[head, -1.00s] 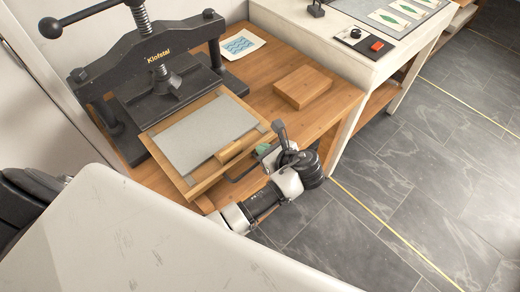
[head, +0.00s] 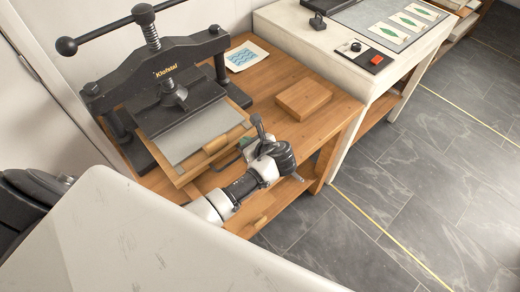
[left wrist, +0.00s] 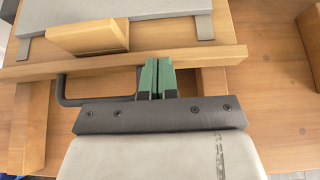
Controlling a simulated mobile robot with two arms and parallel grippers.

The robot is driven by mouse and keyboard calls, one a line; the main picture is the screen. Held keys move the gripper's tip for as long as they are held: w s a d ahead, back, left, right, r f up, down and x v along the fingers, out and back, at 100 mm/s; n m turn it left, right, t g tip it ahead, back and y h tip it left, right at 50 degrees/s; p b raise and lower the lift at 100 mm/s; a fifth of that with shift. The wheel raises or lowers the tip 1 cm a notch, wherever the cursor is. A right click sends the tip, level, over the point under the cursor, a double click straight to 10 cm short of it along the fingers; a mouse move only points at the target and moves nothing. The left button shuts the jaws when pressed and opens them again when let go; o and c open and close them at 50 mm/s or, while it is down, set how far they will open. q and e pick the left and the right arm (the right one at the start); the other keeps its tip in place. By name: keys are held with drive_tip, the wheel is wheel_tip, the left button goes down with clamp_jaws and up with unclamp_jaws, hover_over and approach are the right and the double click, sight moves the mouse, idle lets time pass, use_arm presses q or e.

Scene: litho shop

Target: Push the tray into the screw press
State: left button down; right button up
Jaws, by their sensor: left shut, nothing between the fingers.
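The wooden tray (head: 180,172) carries a grey plate (head: 198,130) and lies partly under the black screw press (head: 178,70). A wooden block (head: 222,139) sits on the tray near its front edge. My left gripper (head: 247,143) is at the tray's front edge with its fingers together and nothing between them. In the left wrist view the green fingertips (left wrist: 157,76) meet the tray's front rim (left wrist: 205,58), seemingly touching it, right of the block (left wrist: 88,37). The tray's far end is hidden under the press. My right gripper is not in view.
A wooden block (head: 303,99) lies on the bench (head: 272,78) right of the tray. A blue wave print (head: 246,56) lies behind it. A white counter (head: 325,42) with a red-buttoned control box (head: 376,60) stands to the right.

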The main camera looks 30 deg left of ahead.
sight(215, 116)
use_arm(q)
drive_tip(key=w+a, duration=0.1)
drive_tip(key=a, duration=0.3)
drive_tip(key=w+a+p, duration=0.1)
drive_tip(key=w+a, duration=0.1)
drive_tip(key=a, duration=0.2)
drive_tip(key=w+a, duration=0.2)
drive_tip(key=a, duration=0.2)
drive_tip(key=shift+w+a, duration=0.15)
drive_tip(key=shift+a, duration=0.25)
drive_tip(key=shift+a+r, duration=0.15)
